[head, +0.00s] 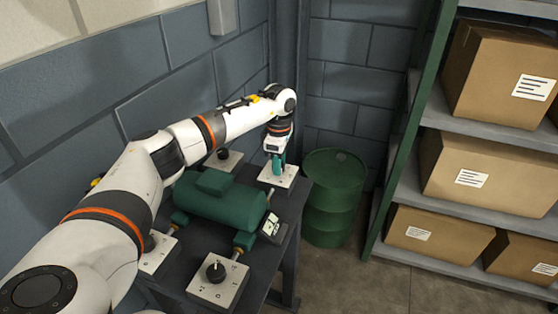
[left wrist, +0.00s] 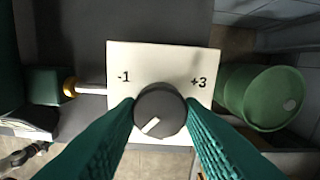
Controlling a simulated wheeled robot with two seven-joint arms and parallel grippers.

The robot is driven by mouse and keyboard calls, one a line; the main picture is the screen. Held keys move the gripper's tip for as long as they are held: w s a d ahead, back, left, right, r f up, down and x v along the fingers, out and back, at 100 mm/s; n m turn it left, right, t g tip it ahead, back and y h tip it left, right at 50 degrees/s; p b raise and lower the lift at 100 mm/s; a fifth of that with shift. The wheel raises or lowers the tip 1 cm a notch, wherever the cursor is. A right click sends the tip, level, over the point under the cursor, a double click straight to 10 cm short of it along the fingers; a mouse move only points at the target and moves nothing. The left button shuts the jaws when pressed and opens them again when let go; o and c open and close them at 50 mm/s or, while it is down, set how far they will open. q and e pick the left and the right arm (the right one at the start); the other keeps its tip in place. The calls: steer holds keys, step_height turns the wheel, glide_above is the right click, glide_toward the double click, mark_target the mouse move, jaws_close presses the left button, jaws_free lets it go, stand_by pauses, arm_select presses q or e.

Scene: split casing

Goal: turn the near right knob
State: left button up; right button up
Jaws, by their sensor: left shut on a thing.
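My left gripper (head: 277,168) reaches down over the white plate (head: 288,182) at the right back of the bench. In the left wrist view its green fingers are shut on a dark round knob (left wrist: 160,112), one on each side. The knob's white pointer slants to the lower left. Its plate (left wrist: 150,60) is marked -1 and +3. Another black knob (head: 216,269) stands free on a white plate at the bench's near right. A third knob (head: 223,153) is at the back left. My arm partly covers the near left plate (head: 158,254). The right gripper is out of view.
A green casing (head: 220,200) lies in the middle of the dark bench (head: 255,262), with a small display (head: 271,227) at its right end. A green barrel (head: 334,190) stands close to the bench's right. A shelf rack (head: 455,232) with cardboard boxes is farther right. Walls close the back.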

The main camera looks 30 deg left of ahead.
arm_select(q)
steer(key=n, duration=0.4)
steer(key=shift+r+n+p, duration=0.1)
steer(key=shift+n+p, duration=0.2)
steer(key=shift+p, duration=0.1)
steer(key=n, duration=0.3)
steer(key=shift+a+n+p, duration=0.1)
steer(key=shift+n+p, duration=0.25)
steer(key=shift+n, duration=0.05)
steer(key=n+p, duration=0.1)
steer(key=n, duration=0.3)
steer(key=n+p, duration=0.1)
steer(key=n, duration=0.3)
steer(key=n+p, duration=0.1)
steer(key=n, duration=0.3)
steer(key=shift+n+p, duration=0.3)
steer(key=n+p, duration=0.1)
steer(key=n, duration=0.2)
steer(key=shift+n, duration=0.3)
steer(key=n+p, duration=0.2)
steer(key=n, duration=0.2)
steer(key=shift+a+n+p, duration=0.1)
steer(key=shift+n+p, duration=0.8)
steer(key=shift+n, duration=0.8)
